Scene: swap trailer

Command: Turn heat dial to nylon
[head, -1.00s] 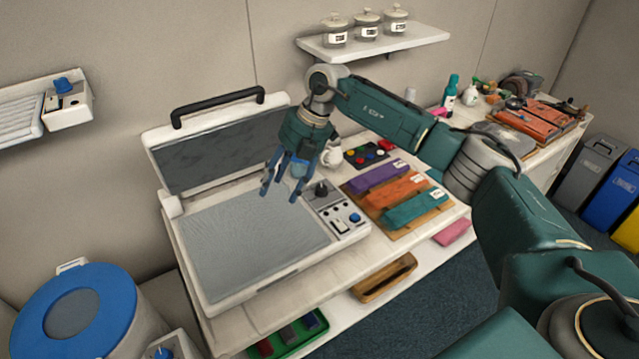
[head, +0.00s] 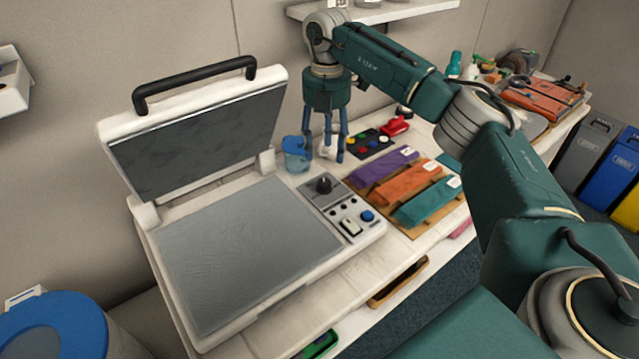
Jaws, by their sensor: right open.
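The heat press (head: 240,255) stands open on the white bench, with its dark upper plate raised. Its control panel (head: 343,207) is at the right side of the lower plate. A black dial (head: 323,185) sits at the panel's back end; its markings are too small to read. My right gripper (head: 324,157) points down behind the dial, with its blue fingers apart and empty. It appears apart from the dial, near a blue-topped cup (head: 297,155). My left gripper is out of view.
Purple, orange and teal folded fabrics (head: 408,182) lie on a wooden board right of the panel. A tray of coloured buttons (head: 370,142) and a red object (head: 394,125) lie behind them. A shelf (head: 400,10) hangs above.

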